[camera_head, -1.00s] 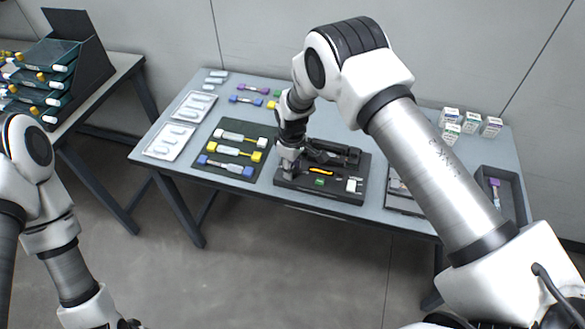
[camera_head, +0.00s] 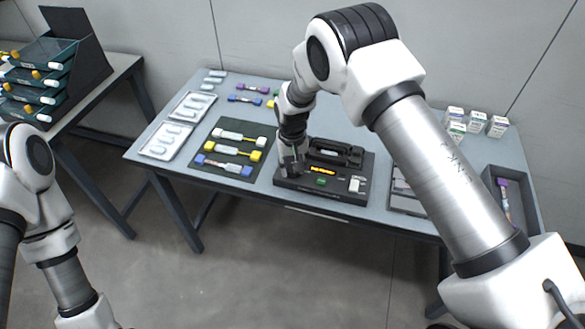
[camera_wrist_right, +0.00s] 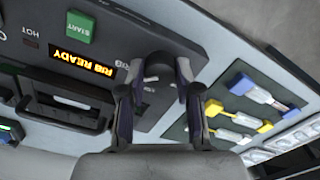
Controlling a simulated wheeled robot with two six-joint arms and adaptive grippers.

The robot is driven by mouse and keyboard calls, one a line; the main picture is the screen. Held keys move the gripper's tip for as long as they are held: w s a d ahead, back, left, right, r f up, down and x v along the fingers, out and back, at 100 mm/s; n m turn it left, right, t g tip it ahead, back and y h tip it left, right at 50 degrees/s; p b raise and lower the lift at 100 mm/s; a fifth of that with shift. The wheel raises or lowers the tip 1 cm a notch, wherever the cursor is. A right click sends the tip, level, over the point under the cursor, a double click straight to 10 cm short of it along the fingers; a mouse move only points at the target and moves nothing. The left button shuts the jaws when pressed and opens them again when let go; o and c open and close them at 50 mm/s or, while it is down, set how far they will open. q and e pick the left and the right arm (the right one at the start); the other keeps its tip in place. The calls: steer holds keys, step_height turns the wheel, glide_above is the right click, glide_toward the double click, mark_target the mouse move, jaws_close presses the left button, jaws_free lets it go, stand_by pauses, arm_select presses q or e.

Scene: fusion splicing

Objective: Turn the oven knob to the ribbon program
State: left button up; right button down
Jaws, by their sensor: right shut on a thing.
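The splicing unit with the oven (camera_head: 335,193) is a dark box on the table, with a green START button (camera_wrist_right: 80,27) and a lit display (camera_wrist_right: 85,65). The display reads "RIB READY" in orange in the right wrist view. My right gripper (camera_wrist_right: 160,75) is shut on the knob from above. In the head view my right gripper (camera_head: 292,168) is at the unit's left end. My left arm is at the lower left, with its gripper out of frame.
A dark mat (camera_head: 225,172) with several yellow, white and blue connector pieces lies left of the unit. White trays (camera_head: 167,141) lie further left. Small boxes (camera_head: 476,122) and a dark bin (camera_head: 492,176) are at the right. A rack (camera_head: 38,84) stands on a side table.

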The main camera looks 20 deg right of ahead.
mark_target(292, 169)
steer(key=shift+s+f+m, duration=0.15)
steer(key=shift+f+m, duration=0.05)
steer(key=shift+m, duration=0.3)
steer(key=c, duration=0.9)
jaws_free()
steer(key=shift+o, duration=0.6)
steer(key=shift+w, duration=0.2)
steer(key=shift+r, duration=0.1)
step_height(292, 169, up, 12)
